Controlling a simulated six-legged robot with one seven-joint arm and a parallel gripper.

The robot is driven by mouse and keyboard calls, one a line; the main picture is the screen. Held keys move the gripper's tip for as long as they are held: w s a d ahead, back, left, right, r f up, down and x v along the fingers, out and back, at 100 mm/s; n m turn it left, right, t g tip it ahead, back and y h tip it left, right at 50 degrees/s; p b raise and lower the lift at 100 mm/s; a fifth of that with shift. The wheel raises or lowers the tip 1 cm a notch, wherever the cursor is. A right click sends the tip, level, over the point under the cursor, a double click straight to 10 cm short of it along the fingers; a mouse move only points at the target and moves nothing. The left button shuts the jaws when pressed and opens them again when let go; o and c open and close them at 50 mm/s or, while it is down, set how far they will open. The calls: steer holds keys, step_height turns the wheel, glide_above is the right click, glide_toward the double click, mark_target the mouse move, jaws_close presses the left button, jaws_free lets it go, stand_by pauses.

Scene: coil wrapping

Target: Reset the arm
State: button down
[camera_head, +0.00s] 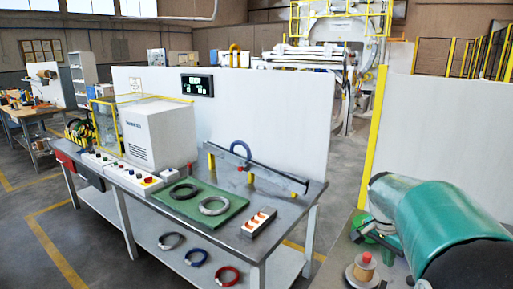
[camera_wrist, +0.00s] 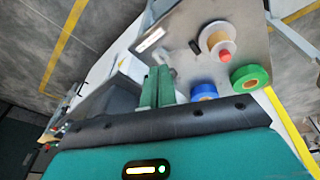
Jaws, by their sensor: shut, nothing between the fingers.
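My teal arm reaches in from the right edge of the head view, over a grey table at the lower right. In the wrist view my gripper (camera_wrist: 157,86) shows as two green fingers side by side. They are shut with nothing between them. Beyond the fingers is the grey table top (camera_wrist: 185,42), with a blue tape roll (camera_wrist: 204,92) and a green tape roll (camera_wrist: 250,78) close by. A pale spool with a red top (camera_wrist: 217,42) stands farther along. In the head view my fingers are hard to make out against the table.
The spool (camera_head: 364,270) also shows in the head view. A workbench (camera_head: 225,235) at centre left carries a green mat (camera_head: 203,207) with coils, a white machine (camera_head: 157,133) and a metal rail (camera_head: 270,174). Several coils lie on its lower shelf. Open floor lies left.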

steer(key=s+a+r+n+t+y, duration=0.1)
steer(key=s+a+n+t, duration=0.1)
steer(key=s+a+n, duration=0.4)
steer(key=s+a+r+n+t+y, duration=0.2)
steer(key=s+a+n, duration=0.4)
steer(key=s+a, duration=0.5)
steer(key=s+t, duration=0.1)
steer(key=s, duration=0.3)
steer(key=shift+a+r, duration=0.3)
